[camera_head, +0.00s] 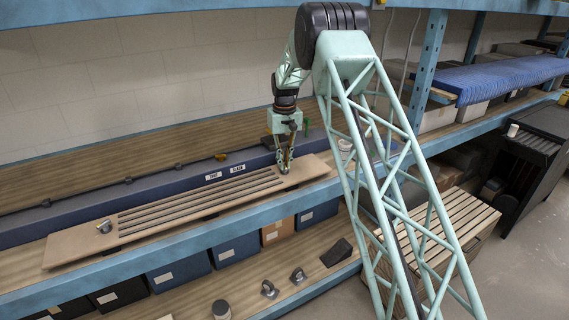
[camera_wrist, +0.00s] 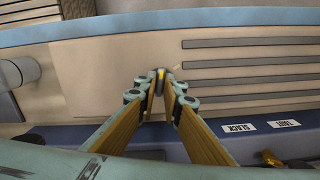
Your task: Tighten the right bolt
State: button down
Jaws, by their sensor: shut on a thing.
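A long tan board (camera_head: 70,247) with several dark parallel strips lies along the shelf. The left bolt (camera_head: 104,227) is a small grey piece standing at the board's left end, apart from my gripper. My gripper (camera_head: 285,168) points down at the board's right end. In the wrist view my gripper (camera_wrist: 160,85) has its fingertips closed around the right bolt (camera_wrist: 160,74), a small dark piece with a yellow mark, beside the strip ends. The fingers hide most of this bolt. Two white labels, SLACK (camera_wrist: 240,127) and TAUT (camera_wrist: 284,123), sit on the dark blue ledge behind the board.
A grey cylinder (camera_wrist: 20,71) stands beyond the board's bolt end in the wrist view. A dark cable (camera_head: 90,195) runs along the ledge. The lower shelf holds blue bins (camera_head: 178,272), metal pieces (camera_head: 269,289) and a dark wedge (camera_head: 337,252). A slatted wooden crate (camera_head: 455,225) stands at right.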

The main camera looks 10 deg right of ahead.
aim_at(285, 165)
jog(key=m, duration=0.4)
jog(key=shift+m, duration=0.3)
jog(key=m, duration=0.4)
jog(key=shift+m, duration=0.4)
jog(key=c, duration=2.7)
grip_release()
jog(key=shift+c, duration=0.2)
jog(key=shift+r, duration=0.1)
notch_tip(285, 165, up, 12)
